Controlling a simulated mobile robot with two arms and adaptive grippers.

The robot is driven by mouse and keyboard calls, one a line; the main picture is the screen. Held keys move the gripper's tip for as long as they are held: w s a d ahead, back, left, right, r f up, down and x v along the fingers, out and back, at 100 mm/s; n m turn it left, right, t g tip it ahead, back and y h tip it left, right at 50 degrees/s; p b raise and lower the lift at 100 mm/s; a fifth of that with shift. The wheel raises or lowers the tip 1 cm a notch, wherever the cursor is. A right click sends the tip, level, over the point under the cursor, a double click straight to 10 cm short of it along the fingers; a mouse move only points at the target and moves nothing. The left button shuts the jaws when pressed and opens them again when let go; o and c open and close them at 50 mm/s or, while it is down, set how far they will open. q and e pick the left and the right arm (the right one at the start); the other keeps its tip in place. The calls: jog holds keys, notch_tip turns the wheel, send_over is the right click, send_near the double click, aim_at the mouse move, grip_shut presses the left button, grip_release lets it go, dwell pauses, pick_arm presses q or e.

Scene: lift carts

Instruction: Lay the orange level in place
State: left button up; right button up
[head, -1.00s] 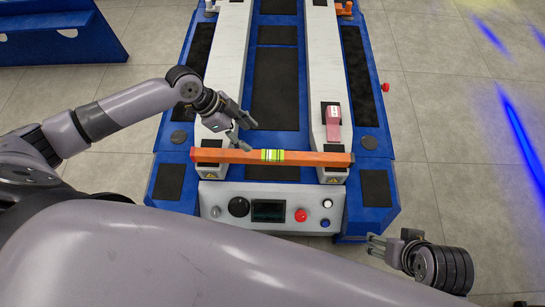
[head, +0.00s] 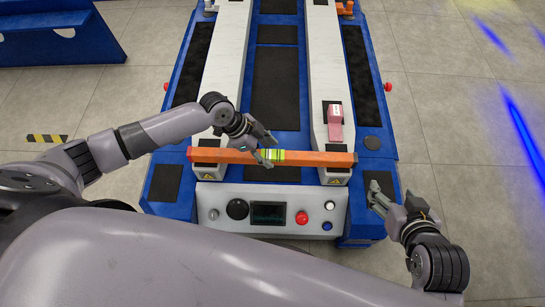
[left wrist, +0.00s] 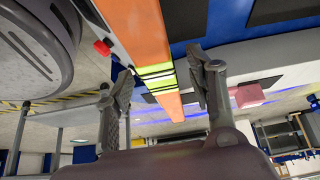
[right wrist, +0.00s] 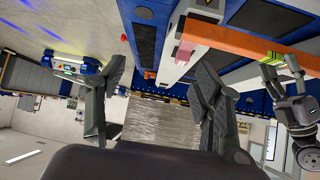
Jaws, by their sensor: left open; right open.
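The orange level (head: 315,158) lies crosswise over the near ends of two pale rails of the blue lift cart, with a green-yellow vial section in its middle. My left gripper (head: 270,147) is open at the level's middle. In the left wrist view, the level (left wrist: 138,30) runs between the open fingers of the left gripper (left wrist: 162,90), near the vial; I cannot tell if they touch it. My right gripper (head: 376,192) is open and empty, right of the cart's near corner. The right wrist view shows the level (right wrist: 225,38) beyond the open right gripper (right wrist: 160,95).
A pink block (head: 334,122) sits on the right rail (head: 324,75). The control panel (head: 270,208), with a red button and knobs, is just in front of the level. A blue structure (head: 65,35) stands at the far left. The tiled floor on the right is clear.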

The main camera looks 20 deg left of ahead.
aim_at(269, 154)
pick_arm(q)
jog(key=b+x, duration=0.1)
jog(key=x, duration=0.2)
jog(key=shift+d+f, duration=0.1)
pick_arm(e)
jog(key=w+a+r+t+y, duration=0.1)
jog(key=w+r+t, duration=0.2)
jog(key=w+r, duration=0.1)
jog(key=shift+a+r, duration=0.2)
jog(key=shift+a, duration=0.15)
pick_arm(q)
grip_shut()
